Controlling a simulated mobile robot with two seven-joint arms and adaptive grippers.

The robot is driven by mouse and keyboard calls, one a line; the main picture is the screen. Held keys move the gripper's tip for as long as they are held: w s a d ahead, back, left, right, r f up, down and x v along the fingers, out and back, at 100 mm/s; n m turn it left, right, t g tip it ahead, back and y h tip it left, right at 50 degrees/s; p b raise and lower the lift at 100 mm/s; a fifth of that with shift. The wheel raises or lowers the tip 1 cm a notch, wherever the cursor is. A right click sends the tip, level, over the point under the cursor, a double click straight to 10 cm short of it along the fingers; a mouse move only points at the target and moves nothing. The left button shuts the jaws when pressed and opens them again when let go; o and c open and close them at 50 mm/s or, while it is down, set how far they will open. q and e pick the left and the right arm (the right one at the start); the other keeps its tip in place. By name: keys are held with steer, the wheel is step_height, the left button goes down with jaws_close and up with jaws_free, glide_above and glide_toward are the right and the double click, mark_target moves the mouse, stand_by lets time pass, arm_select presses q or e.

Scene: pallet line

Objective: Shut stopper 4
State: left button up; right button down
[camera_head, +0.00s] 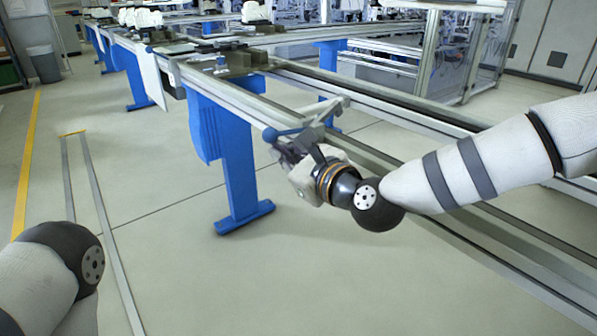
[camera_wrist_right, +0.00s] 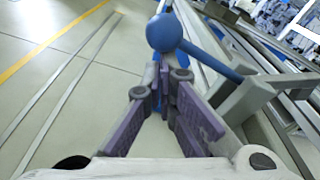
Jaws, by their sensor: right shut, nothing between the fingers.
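A stopper with a blue ball knob (camera_head: 270,135) on a blue rod sits at the side of the conveyor rail in the head view. I see no number on it. In the right wrist view the blue ball (camera_wrist_right: 163,33) is just beyond the fingertips, and its rod slants down right to a grey bracket (camera_wrist_right: 247,99). My right gripper (camera_head: 284,152) is shut and empty, close beside the ball. In the right wrist view its fingers (camera_wrist_right: 166,78) are together just below the ball. Whether they touch it I cannot tell. My left gripper is out of view; only its arm shows.
The conveyor rails (camera_head: 400,100) run from the back left to the front right. A blue support leg (camera_head: 236,155) stands under them, left of my right gripper. Pallet fixtures (camera_head: 225,60) sit farther up the line. The floor (camera_head: 150,240) at left is clear.

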mark_target(281, 132)
steer(key=shift+r+m+g+y+b, duration=0.4)
steer(key=shift+r+m+g, duration=0.1)
steer(key=shift+r+m, duration=1.7)
